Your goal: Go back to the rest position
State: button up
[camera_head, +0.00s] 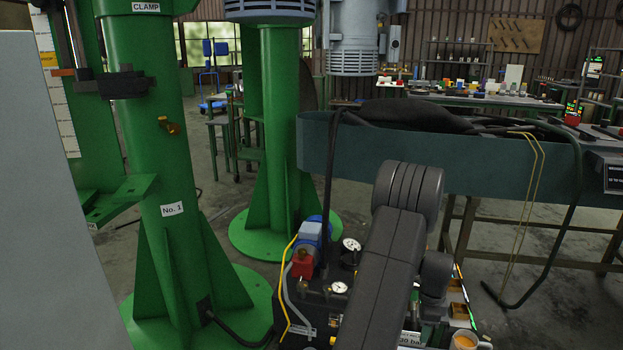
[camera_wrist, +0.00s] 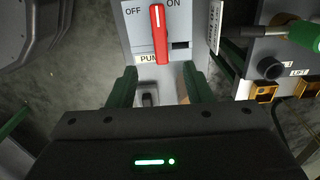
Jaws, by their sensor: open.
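My gripper (camera_wrist: 159,76) shows in the wrist view with its two green fingers apart and nothing held between them. Just beyond the fingertips is a grey switch box (camera_wrist: 188,20) marked OFF and ON, with a label partly reading PUMP. Its red lever (camera_wrist: 159,38) stands close to upright in the picture, and the fingers appear clear of it. In the head view my dark arm rises at the centre, and my gripper is hidden there.
A green column marked No. 1 (camera_head: 150,160) stands at left, with a second green column (camera_head: 280,130) behind. A pump unit with gauges (camera_head: 340,287) is close beside my arm. A teal bench (camera_head: 470,165) spans the right. A cup (camera_head: 465,341) sits at the bottom edge.

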notch_tip(320, 180, down, 14)
jog(key=b, duration=0.4)
jog(key=shift+r, duration=0.25)
jog(key=n+p, duration=0.1)
jog(key=n, duration=0.4)
jog(key=shift+n+p, duration=0.5)
jog(key=shift+n, duration=1.6)
jog(key=shift+w+a+r, duration=0.1)
jog(key=shift+a, duration=0.05)
